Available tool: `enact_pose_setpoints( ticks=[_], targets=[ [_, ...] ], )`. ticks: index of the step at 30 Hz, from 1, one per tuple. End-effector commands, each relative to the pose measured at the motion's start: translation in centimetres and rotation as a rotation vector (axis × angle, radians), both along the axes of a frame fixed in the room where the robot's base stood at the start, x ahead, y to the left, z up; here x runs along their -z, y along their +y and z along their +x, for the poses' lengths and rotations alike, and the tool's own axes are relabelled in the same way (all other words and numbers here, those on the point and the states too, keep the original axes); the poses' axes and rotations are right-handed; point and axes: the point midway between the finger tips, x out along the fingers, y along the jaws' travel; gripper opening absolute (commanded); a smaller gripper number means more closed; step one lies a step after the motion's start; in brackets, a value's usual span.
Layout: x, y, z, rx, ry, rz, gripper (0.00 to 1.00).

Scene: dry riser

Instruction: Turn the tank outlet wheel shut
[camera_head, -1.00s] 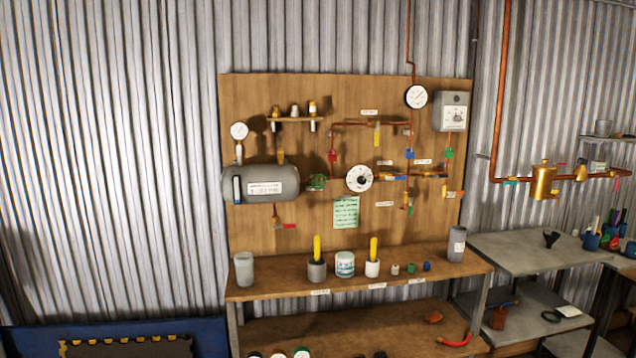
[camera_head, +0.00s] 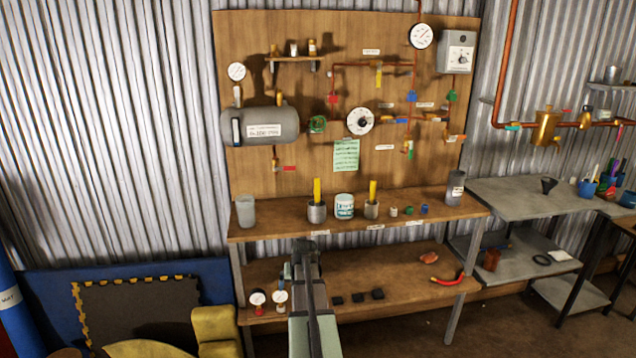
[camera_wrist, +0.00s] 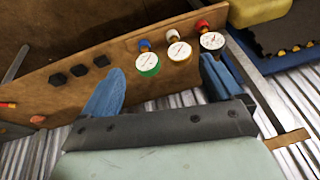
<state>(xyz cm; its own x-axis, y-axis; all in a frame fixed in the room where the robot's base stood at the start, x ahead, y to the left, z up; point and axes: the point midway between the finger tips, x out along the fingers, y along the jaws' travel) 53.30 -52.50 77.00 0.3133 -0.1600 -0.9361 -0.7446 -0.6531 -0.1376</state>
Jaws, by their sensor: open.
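The grey tank (camera_head: 262,124) is mounted at the left of the wooden board. A green wheel (camera_head: 317,124) sits at the tank's right end, beside a white round dial (camera_head: 360,121); it looks like the outlet wheel. Its spoke details are too small to tell. My gripper (camera_head: 304,246) is low in front of the bench, well below the wheel and apart from it. In the wrist view my gripper (camera_wrist: 162,80) has its blue fingers spread with nothing held. The wheel is not in the wrist view.
The bench top (camera_head: 285,222) carries several cups and a tub (camera_head: 344,206). Small gauges (camera_wrist: 147,64) and black blocks (camera_wrist: 80,70) are on the lower shelf near my gripper. A red lever (camera_head: 289,168) is under the tank. The space before the board is clear.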

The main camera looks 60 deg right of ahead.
Motion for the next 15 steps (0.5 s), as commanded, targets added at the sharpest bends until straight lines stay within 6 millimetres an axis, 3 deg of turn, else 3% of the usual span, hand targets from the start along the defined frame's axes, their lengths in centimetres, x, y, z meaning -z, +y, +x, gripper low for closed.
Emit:
enact_pose_setpoints(
  ticks=[1, 3, 11, 15],
  targets=[
    [-2.2, -2.3, 0.4, 0.009, -0.033, -0.028, 0.93],
    [-5.0, -4.8, 0.8, 0.011, -0.079, -0.067, 0.93],
    [-16.8, -13.6, 1.9, -0.045, -0.238, -0.269, 0.93],
    [-24.5, -17.8, 3.0, -0.131, -0.314, -0.432, 0.93]
  ],
)
